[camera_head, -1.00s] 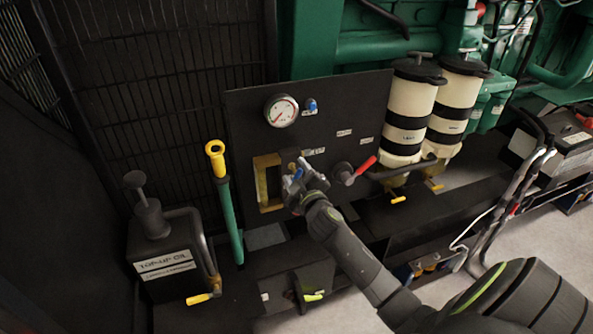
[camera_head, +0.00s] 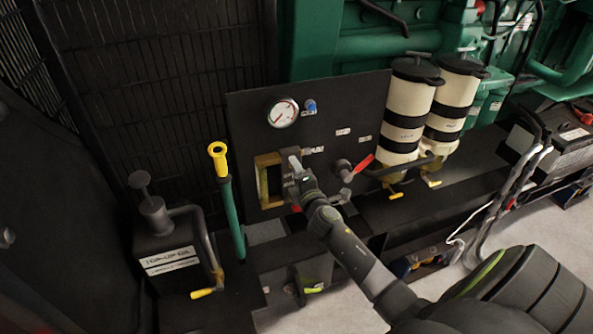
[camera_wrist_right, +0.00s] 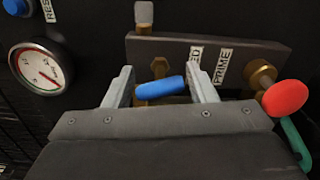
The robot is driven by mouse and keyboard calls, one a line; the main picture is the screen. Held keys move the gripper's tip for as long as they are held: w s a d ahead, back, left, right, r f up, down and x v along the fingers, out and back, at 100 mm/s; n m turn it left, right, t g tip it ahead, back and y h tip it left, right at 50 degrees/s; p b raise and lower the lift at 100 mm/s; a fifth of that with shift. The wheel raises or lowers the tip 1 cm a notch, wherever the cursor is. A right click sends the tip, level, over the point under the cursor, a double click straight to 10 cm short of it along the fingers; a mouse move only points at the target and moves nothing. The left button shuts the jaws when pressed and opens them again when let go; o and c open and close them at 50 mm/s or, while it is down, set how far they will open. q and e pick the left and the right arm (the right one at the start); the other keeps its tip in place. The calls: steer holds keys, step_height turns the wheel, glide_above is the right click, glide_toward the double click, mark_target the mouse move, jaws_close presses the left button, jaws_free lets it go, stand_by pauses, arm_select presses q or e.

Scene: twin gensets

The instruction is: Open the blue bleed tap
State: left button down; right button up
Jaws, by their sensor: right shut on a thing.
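The blue bleed tap (camera_wrist_right: 160,87) shows in the right wrist view as a short blue handle in front of a brass fitting (camera_wrist_right: 160,68). It lies nearly level, tilted slightly, between the two grey fingers of my right gripper (camera_wrist_right: 163,88). My right gripper is shut on this handle. In the head view the right gripper (camera_head: 296,172) is at the black panel (camera_head: 240,115), below the gauge, and hides the tap. My left gripper is not in view.
A pressure gauge (camera_head: 282,112) and a blue knob (camera_head: 310,106) sit above the gripper. A red-handled valve (camera_head: 363,164) is close on its right. Two cream filter canisters (camera_head: 408,105) stand further right.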

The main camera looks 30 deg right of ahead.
steer(key=shift+f+n, duration=0.1)
steer(key=shift+n, duration=0.4)
steer(key=o, duration=0.9)
steer(key=shift+s, duration=0.15)
steer(key=v, duration=1.7)
steer(key=shift+s, duration=0.1)
